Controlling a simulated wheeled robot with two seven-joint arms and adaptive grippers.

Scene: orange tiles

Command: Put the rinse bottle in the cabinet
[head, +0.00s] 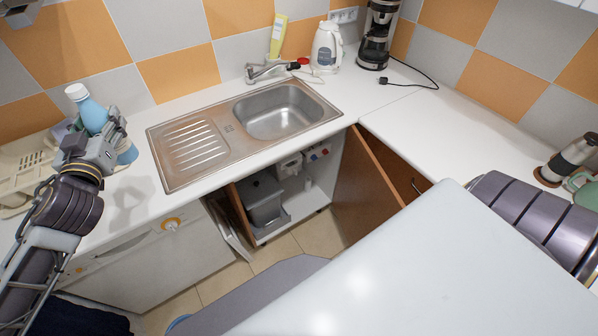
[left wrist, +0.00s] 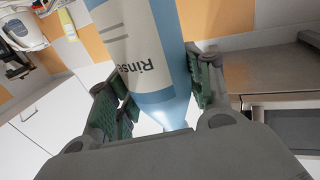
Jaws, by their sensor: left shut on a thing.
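The rinse bottle (head: 92,115) is light blue with a white cap and stands tilted above the left end of the counter. My left gripper (head: 98,147) is shut on it, and its fingers hide part of it. In the left wrist view the bottle (left wrist: 140,45), with a "Rinse" label, sits between the two green-padded fingers (left wrist: 158,92). The cabinet (head: 295,205) under the sink is open. Its right door (head: 365,185) swings out, and its left door (head: 230,230) is also open. My right gripper is not in view.
The steel sink (head: 275,112) with its tap (head: 265,72) is set in the counter. A grey bin (head: 263,200) fills the cabinet's left side; some floor right of it is clear. A dish rack (head: 25,170) stands left. A kettle (head: 327,48) and coffee maker (head: 377,35) stand behind.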

